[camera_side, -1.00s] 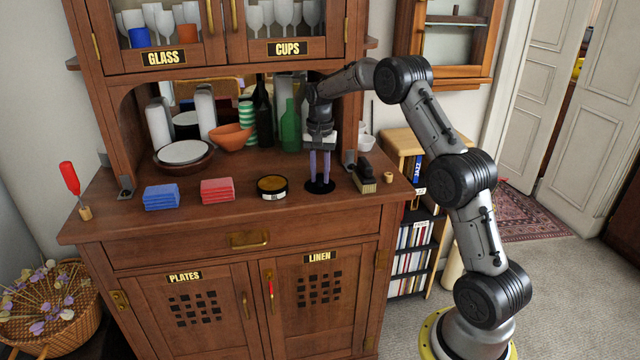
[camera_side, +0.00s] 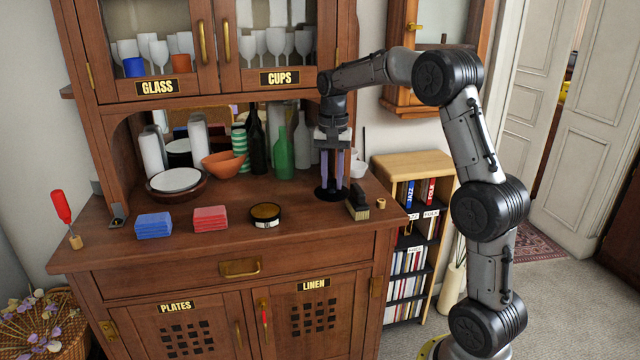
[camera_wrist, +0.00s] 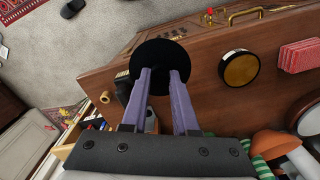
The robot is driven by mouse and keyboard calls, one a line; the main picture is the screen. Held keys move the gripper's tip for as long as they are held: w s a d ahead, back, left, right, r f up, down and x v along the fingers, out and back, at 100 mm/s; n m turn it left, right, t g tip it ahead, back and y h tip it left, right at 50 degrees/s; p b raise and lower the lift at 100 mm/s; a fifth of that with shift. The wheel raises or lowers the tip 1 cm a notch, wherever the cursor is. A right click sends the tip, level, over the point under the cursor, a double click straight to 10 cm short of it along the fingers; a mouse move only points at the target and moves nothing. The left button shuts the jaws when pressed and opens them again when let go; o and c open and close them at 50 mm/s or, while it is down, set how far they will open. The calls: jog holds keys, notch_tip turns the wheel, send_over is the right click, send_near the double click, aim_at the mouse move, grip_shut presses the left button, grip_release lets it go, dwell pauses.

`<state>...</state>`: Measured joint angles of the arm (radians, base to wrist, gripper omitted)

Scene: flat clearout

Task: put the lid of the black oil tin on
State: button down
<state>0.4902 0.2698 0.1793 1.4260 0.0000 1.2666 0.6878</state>
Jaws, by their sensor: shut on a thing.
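The black oil tin (camera_side: 265,218) is a low round tin with a pale label on its front. It stands open on the cabinet counter, and its amber-brown inside shows in the wrist view (camera_wrist: 239,68). My gripper (camera_side: 332,187) is upright to the right of the tin, its purple fingers shut on the black round lid (camera_side: 332,197). The lid is held flat and appears slightly above the counter, apart from the tin. In the wrist view the lid (camera_wrist: 162,50) lies at the fingertips; the exact grip on its top is hard to see.
A black-handled brush (camera_side: 357,206) and a cork (camera_side: 381,203) are close to the right of the lid. Red cloths (camera_side: 210,218) and blue cloths (camera_side: 154,225) lie left of the tin. Bottles (camera_side: 284,155) and an orange bowl (camera_side: 222,164) stand behind. The counter's front strip is clear.

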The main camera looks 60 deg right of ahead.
aim_at(330, 182)
jog(key=s+a+r, duration=0.2)
jog(key=s+r, duration=0.1)
jog(key=s, duration=0.1)
jog(key=shift+m, duration=0.4)
jog(key=w+r, duration=0.1)
jog(key=w, duration=0.1)
jog(key=w+d+r, duration=0.1)
jog(key=w+r, duration=0.1)
jog(key=w+a+f, duration=0.2)
jog(key=w+f, duration=0.1)
jog(key=w, duration=0.5)
jog(key=w+a+f+n, duration=0.1)
jog(key=w+f, duration=0.3)
jog(key=w, duration=0.5)
jog(key=shift+w+a+f, duration=0.15)
jog(key=shift+a+f, duration=0.1)
jog(key=shift+a, duration=0.25)
jog(key=shift+f, duration=2.5)
